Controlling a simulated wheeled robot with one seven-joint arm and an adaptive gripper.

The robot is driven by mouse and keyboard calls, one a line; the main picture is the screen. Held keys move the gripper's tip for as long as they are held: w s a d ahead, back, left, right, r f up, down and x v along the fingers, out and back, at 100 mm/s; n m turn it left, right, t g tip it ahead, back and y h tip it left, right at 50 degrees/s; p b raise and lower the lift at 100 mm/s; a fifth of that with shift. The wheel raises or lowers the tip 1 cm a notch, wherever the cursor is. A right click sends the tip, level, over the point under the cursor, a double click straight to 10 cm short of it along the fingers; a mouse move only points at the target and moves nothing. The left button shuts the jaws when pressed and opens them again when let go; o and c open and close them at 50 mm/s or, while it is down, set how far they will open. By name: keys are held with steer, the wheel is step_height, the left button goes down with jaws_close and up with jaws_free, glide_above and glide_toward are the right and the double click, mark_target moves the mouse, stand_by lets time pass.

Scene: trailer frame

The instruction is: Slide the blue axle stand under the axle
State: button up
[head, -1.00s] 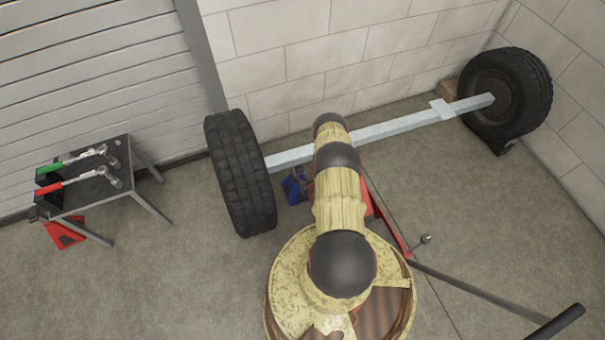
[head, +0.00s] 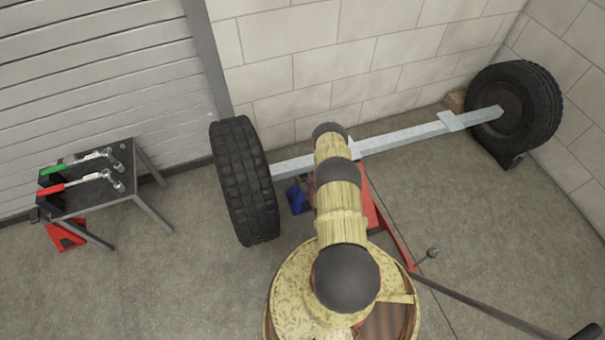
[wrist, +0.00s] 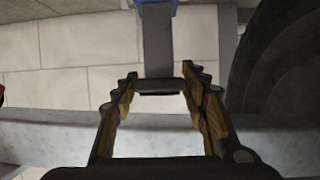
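The blue axle stand (head: 298,196) is on the floor just right of the left wheel, by the pale grey axle (head: 405,137), partly hidden by my arm. In the wrist view its grey post (wrist: 157,42) comes down from a bit of blue at the top edge to a dark head. The axle (wrist: 60,143) crosses the lower part of that view. My gripper (wrist: 159,74) is open, with its fingertips on either side of the post near its head. A narrow gap shows at the right finger; contact at the left is unclear. My arm hides the gripper in the head view.
The left wheel (head: 244,180) stands close to the stand; the right wheel (head: 514,110) is at the far end. A red jack (head: 367,200) with a long handle lies right of my arm. A tool table (head: 92,190) stands left, a red stand (head: 66,234) beneath.

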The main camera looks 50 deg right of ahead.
steer(key=c, duration=1)
jaws_close()
steer(key=o, duration=1.1)
jaws_free()
steer(key=shift+c, duration=0.2)
